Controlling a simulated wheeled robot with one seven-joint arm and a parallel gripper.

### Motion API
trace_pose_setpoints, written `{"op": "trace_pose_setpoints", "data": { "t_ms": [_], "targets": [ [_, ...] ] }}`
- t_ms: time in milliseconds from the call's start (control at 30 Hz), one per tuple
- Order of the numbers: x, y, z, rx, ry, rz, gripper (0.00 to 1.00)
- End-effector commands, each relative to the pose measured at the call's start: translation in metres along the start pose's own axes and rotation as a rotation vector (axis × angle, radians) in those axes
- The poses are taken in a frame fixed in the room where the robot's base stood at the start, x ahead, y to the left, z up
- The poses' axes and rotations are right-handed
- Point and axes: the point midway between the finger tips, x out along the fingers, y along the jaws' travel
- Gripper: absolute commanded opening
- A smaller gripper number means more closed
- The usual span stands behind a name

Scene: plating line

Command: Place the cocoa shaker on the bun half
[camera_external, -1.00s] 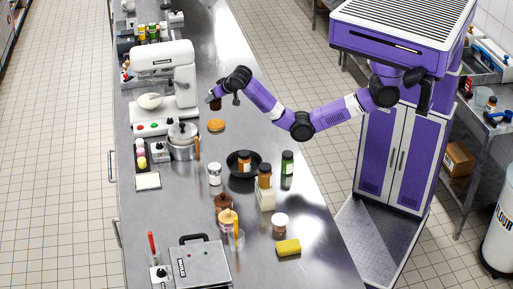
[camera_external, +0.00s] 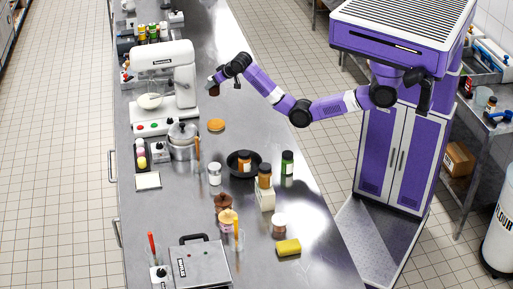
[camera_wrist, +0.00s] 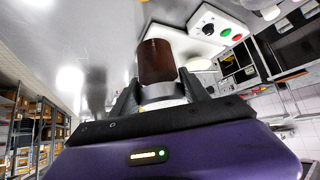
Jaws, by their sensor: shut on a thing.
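The cocoa shaker is a dark brown cylinder with a pale band near my gripper. It shows in the external view (camera_external: 214,91) and large in the wrist view (camera_wrist: 156,60). My gripper (camera_external: 213,82) is shut on it, one finger on each side in the wrist view (camera_wrist: 160,92), and holds it above the steel counter. The bun half (camera_external: 216,125) is a flat orange-brown round on the counter, below the shaker in the external view and apart from it.
A white stand mixer (camera_external: 165,82) is left of my gripper. A pot (camera_external: 183,140) stands left of the bun half. A black pan (camera_external: 243,163) with a jar in it, a pale tin (camera_external: 214,174) and several jars are nearer the camera. Counter right of the bun half is clear.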

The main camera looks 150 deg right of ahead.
Motion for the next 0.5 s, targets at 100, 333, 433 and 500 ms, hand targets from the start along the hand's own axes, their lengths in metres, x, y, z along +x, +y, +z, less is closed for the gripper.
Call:
{"op": "trace_pose_setpoints", "data": {
  "t_ms": [100,333,433,500],
  "targets": [
    [0.021,0.001,0.022,-0.002,-0.004,0.002,0.0],
    [0.059,0.001,0.059,-0.001,-0.002,0.003,0.0],
    [0.07,0.001,0.07,0.0,0.0,0.001,0.0],
    [0.075,0.0,0.076,0.0,0.0,0.001,0.0]
  ]
}}
